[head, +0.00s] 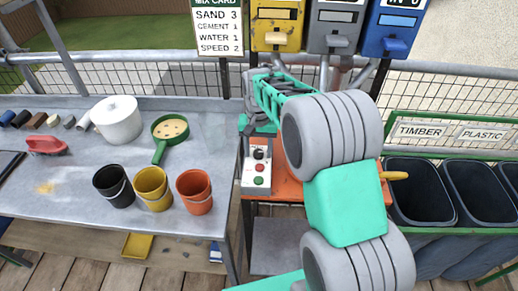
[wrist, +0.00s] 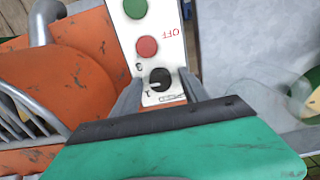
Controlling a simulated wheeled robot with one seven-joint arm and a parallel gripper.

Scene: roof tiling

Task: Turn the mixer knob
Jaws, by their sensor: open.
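The mixer's control box (head: 256,166) is a pale panel on the orange mixer, with a black knob (head: 258,154) at top and red and green buttons below it. In the wrist view the panel appears turned over, with the black knob (wrist: 159,79) below the red button (wrist: 146,47) and the green button (wrist: 135,8). My gripper (wrist: 158,80) is open, its two grey fingers on either side of the knob in that view. I cannot tell whether they touch it. Small marks beside the knob are too small to read surely. In the head view my fingers are hard to make out.
A mix card (head: 218,28) reads sand 3, cement 1, water 1, speed 2. Yellow, grey and blue dispensers hang behind the mixer. The bench (head: 75,185) at left holds several buckets, a white pot and a green sieve (head: 170,128). Dark bins (head: 420,190) stand at right.

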